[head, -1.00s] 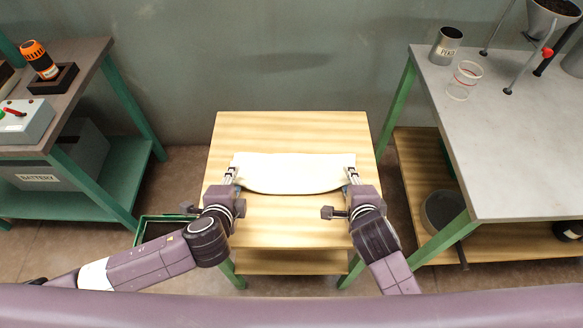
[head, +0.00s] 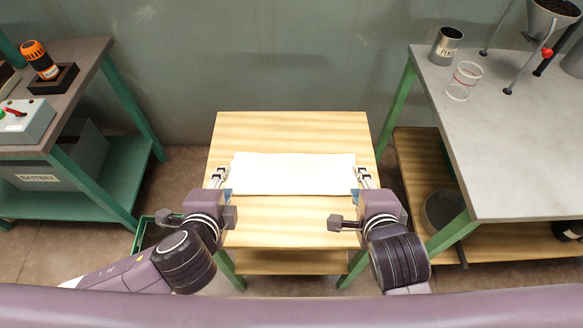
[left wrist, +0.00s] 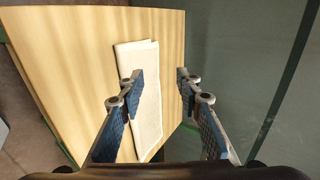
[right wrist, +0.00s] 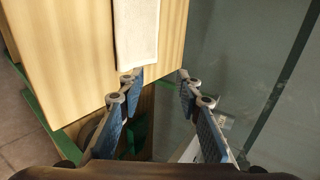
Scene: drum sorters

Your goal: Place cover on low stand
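The cover, a cream-white cloth (head: 292,174), lies flat as a wide folded strip across the light wooden top of the low stand (head: 290,125). It also shows in the left wrist view (left wrist: 148,110) and the right wrist view (right wrist: 137,30). My left gripper (head: 218,178) is open by the cloth's left end; in its wrist view the fingers stand apart with nothing gripped between them. My right gripper (head: 364,178) is open and empty just off the cloth's right end, near the stand's right edge.
A grey-topped table (head: 500,130) at right holds a metal can (head: 446,44), a clear jar (head: 464,80) and a funnel stand. A green bin (head: 150,232) is on the floor. The stand's back and front top are clear.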

